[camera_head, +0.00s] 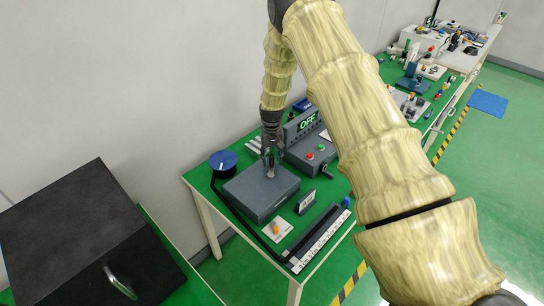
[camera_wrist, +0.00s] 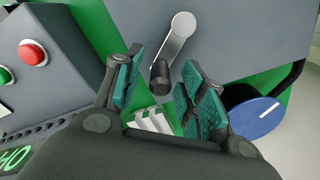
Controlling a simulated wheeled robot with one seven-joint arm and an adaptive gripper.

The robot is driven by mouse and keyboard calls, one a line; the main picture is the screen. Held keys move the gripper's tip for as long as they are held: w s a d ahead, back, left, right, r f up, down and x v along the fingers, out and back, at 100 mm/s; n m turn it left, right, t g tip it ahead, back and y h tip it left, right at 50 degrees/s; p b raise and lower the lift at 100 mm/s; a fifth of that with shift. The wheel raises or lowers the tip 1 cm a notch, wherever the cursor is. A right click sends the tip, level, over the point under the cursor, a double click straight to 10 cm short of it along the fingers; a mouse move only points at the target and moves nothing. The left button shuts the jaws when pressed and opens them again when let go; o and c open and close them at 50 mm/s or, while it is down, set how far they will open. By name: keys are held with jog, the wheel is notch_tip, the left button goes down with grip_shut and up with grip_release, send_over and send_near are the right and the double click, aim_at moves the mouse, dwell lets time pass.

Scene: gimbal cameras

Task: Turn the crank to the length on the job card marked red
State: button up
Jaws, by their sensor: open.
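In the wrist view a light grey crank arm (camera_wrist: 174,42) with a dark knob (camera_wrist: 160,77) sits on a grey box (camera_wrist: 235,30). My gripper (camera_wrist: 163,72) is open, its teal-padded fingers on either side of the knob with gaps showing. In the head view my gripper (camera_head: 270,168) is low over the grey box (camera_head: 255,202) and mostly hides the crank. A small upright framed card (camera_head: 306,202) stands right of the box. A pale plate (camera_head: 277,230) with an orange part lies in front. Their markings are too small to read, and I cannot identify the red-marked job card.
A grey console with a display reading OFF (camera_head: 307,122), a red button (camera_head: 310,156) and a green button stands behind right. A blue dial (camera_head: 223,160) is at the left. A long scale-like strip (camera_head: 320,238) lies along the table's front. A black cabinet (camera_head: 70,220) is far left.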

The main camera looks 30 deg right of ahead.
grip_shut()
jog(key=shift+f, duration=0.1)
jog(key=shift+w+a+f+n+b, duration=0.1)
jog(key=shift+a+f+n+b, duration=0.15)
jog(key=shift+b, duration=0.5)
jog(key=shift+a+r+n+b, duration=0.15)
jog(key=shift+r+n+b, duration=0.05)
jog(key=shift+n+b, duration=0.4)
